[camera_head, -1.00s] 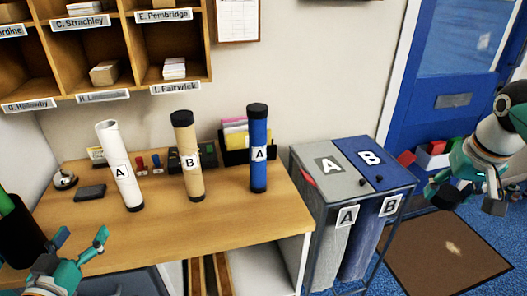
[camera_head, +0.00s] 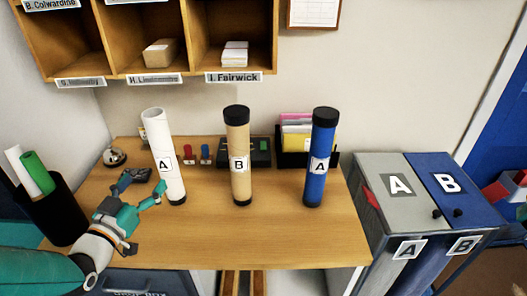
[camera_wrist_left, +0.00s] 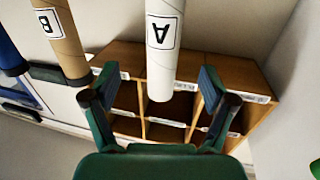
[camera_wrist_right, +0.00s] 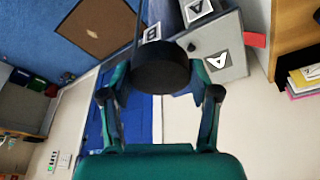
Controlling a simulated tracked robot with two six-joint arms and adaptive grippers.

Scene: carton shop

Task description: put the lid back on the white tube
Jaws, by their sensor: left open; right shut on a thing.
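The white tube (camera_head: 165,155), labelled A, stands on the desk in the head view with its top end open and a black cap at its foot. My left gripper (camera_head: 150,183) is open just left of it, fingers pointing at it. In the left wrist view the tube (camera_wrist_left: 162,60) shows upside down between the open fingers (camera_wrist_left: 155,82); I cannot tell whether they touch it. In the right wrist view my right gripper (camera_wrist_right: 160,90) is shut on a round black lid (camera_wrist_right: 160,72). The right gripper and lid are out of the head view.
A brown tube B (camera_head: 239,175) and a blue tube A (camera_head: 320,165), both black-capped, stand to the right. A black holder (camera_head: 62,215) with rolls is at left. Grey and blue bins (camera_head: 390,180) stand right of the desk. The front of the desk (camera_head: 280,240) is clear.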

